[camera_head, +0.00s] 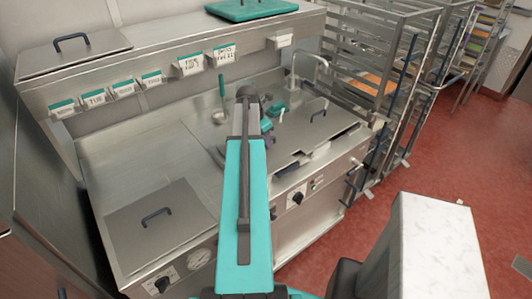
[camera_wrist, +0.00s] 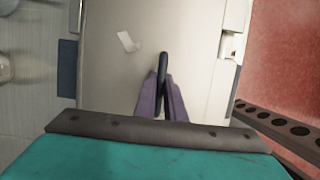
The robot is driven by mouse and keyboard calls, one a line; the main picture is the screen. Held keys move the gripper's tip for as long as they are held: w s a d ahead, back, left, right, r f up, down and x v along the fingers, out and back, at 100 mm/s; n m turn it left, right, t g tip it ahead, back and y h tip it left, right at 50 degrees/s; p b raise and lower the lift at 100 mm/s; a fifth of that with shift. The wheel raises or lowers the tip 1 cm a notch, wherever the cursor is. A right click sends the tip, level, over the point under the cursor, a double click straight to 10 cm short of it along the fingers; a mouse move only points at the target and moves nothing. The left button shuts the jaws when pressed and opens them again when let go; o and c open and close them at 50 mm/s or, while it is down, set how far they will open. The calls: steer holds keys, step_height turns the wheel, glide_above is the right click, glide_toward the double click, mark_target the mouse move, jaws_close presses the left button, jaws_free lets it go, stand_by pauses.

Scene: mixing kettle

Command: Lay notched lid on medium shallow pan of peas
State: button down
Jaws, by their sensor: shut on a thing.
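In the wrist view, my gripper (camera_wrist: 161,98) has two purple fingers closed on a dark upright handle (camera_wrist: 162,66). The handle stands on a broad pale metal surface (camera_wrist: 108,75), which looks like a lid; no notch is clearly seen. A metal lid with a dark handle (camera_head: 318,113) lies right of my arm. I cannot pick out the pan of peas in either view.
Another handled lid (camera_head: 180,238) covers the counter's left front. A metal lid (camera_head: 101,44) and a teal lid (camera_head: 228,11) lie on the shelf above. A faucet (camera_head: 296,60) stands at the back. A tray rack (camera_head: 372,52) stands close on the right, beside red floor (camera_head: 440,165).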

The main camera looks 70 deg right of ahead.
steer(key=shift+r+p, duration=1.25)
steer(key=shift+r, duration=0.85)
steer(key=shift+s, duration=0.15)
